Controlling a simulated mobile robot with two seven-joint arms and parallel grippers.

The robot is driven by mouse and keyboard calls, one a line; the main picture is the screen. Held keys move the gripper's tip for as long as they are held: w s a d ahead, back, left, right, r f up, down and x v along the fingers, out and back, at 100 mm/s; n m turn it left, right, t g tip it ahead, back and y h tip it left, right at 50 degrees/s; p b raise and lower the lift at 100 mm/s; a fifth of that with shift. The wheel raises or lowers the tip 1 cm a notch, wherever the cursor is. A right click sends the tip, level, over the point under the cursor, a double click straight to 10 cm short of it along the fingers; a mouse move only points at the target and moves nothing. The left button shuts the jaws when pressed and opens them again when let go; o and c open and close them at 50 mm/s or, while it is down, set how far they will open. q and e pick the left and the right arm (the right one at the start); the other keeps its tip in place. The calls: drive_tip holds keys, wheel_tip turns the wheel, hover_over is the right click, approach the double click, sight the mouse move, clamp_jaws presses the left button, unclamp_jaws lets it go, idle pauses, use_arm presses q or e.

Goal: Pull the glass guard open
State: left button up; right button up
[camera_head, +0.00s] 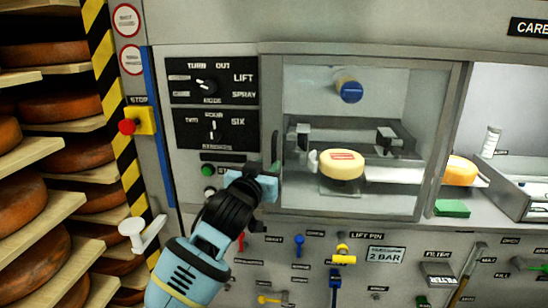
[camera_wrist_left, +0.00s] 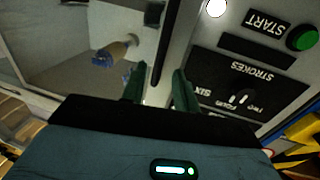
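The glass guard (camera_head: 420,140) is a clear pane in a grey frame on the front of the machine, and it looks closed. Its dark upright handle (camera_head: 275,148) is on the left edge of the frame. My left gripper (camera_head: 274,172) is at the lower part of this handle. In the left wrist view, the green fingertips of my left gripper (camera_wrist_left: 160,88) stand apart, one on each side of the black handle (camera_wrist_left: 163,45), with gaps visible. The guard pane also shows in the left wrist view (camera_wrist_left: 60,45). My right gripper is in neither view.
Behind the glass are a pale cheese wheel (camera_head: 342,165) and a blue-capped part (camera_head: 349,91). Left of the guard are a knob panel (camera_head: 212,80), a red stop button (camera_head: 127,127) and cheese shelves (camera_head: 45,155). Tools hang below, including a yellow-and-blue one (camera_head: 342,257).

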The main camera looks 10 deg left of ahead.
sight(273, 158)
use_arm(q)
drive_tip(key=shift+w+d, duration=0.2)
drive_tip(key=shift+w, duration=0.85)
drive_tip(key=shift+w+d, duration=0.2)
drive_tip(key=shift+w, duration=0.85)
drive_tip(key=shift+w+d, duration=0.2)
drive_tip(key=shift+w, duration=0.85)
clamp_jaws()
